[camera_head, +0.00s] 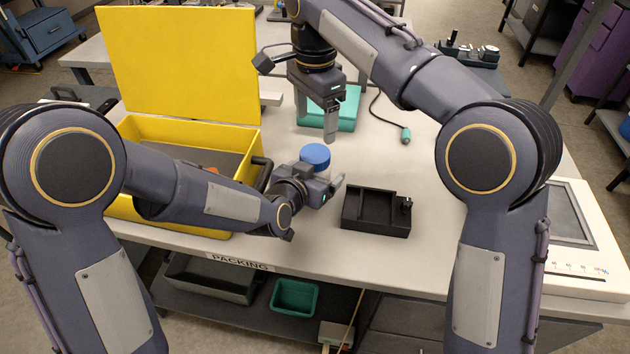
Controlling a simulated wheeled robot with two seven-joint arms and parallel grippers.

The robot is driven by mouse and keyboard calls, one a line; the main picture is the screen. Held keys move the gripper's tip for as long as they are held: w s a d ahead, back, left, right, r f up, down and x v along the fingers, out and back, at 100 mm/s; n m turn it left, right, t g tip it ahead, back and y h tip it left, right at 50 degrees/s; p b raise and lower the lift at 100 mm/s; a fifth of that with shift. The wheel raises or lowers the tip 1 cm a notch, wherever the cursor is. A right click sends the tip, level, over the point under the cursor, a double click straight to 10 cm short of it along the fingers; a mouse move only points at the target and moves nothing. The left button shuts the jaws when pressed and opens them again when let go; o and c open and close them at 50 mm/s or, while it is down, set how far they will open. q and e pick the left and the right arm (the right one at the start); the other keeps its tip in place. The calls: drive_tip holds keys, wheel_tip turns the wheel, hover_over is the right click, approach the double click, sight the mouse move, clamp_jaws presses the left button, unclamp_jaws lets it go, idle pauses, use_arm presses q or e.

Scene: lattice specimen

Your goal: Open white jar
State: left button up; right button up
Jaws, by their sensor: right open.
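A jar with a blue lid (315,154) stands on the light table, left of the black tray. Only a little of its pale body shows under the lid; my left gripper hides the rest. My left gripper (335,187) is low beside the jar, at its near side. I cannot tell whether its fingers are shut on the jar. My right gripper (331,136) points down just above and behind the lid, a little to its right. It is open and looks empty, and its fingers overlap one another in this view.
An open yellow case (180,65) stands at the left with its lid raised. A black tray (372,226) lies right of the jar. A teal block (345,121) is behind my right gripper, with a cable nearby. A white device (590,270) is at the right edge.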

sight(315, 153)
use_arm(q)
clamp_jaws()
use_arm(e)
drive_tip(key=shift+f, duration=0.15)
idle(0.5)
drive_tip(key=shift+f, duration=3.85)
drive_tip(key=shift+c, duration=0.4)
drive_tip(key=c, duration=0.9)
drive_tip(key=n, duration=0.2)
drive_tip(key=shift+n, duration=0.4)
drive_tip(key=n, duration=0.4)
drive_tip(key=shift+r+n, duration=0.1)
drive_tip(key=shift+n, duration=0.2)
drive_tip(key=n, duration=0.6)
